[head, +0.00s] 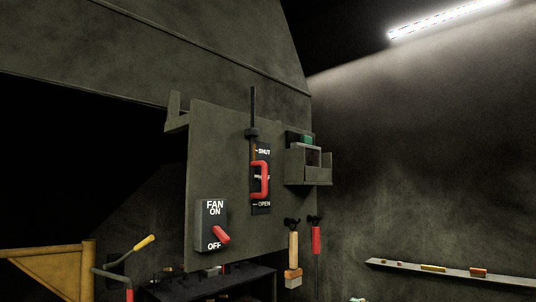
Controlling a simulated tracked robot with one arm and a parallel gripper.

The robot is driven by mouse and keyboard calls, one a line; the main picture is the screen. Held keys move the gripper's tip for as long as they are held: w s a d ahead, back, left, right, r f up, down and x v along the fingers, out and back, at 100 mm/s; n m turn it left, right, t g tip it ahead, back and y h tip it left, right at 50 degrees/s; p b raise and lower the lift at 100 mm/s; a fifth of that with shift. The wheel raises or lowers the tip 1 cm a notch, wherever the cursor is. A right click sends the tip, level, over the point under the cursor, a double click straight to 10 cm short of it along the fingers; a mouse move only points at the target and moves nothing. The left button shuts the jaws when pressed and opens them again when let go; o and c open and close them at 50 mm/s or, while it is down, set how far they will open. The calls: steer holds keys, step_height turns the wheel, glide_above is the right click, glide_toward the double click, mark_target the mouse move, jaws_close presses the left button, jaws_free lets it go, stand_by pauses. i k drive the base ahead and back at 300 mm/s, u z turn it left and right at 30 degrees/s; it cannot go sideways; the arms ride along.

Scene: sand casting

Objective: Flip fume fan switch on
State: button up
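The fume fan switch is a dark box (205,228) marked FAN, with ON above and OFF below, low on the left part of a grey-green panel (225,140). Its red lever (221,234) sticks out and slants down to the right, its end beside the OFF mark. My gripper is not in view, so its state does not show. Nothing covers the switch.
Right of the switch, a red handle (265,180) sits on a SHUT/OPEN slide. A wooden-handled tool (293,255) and a red-handled tool (316,240) hang beside the panel. A yellow frame (50,268) and yellow-tipped lever (145,242) stand lower left.

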mark_target(220, 233)
steer(key=i, duration=0.95)
steer(key=u, duration=0.05)
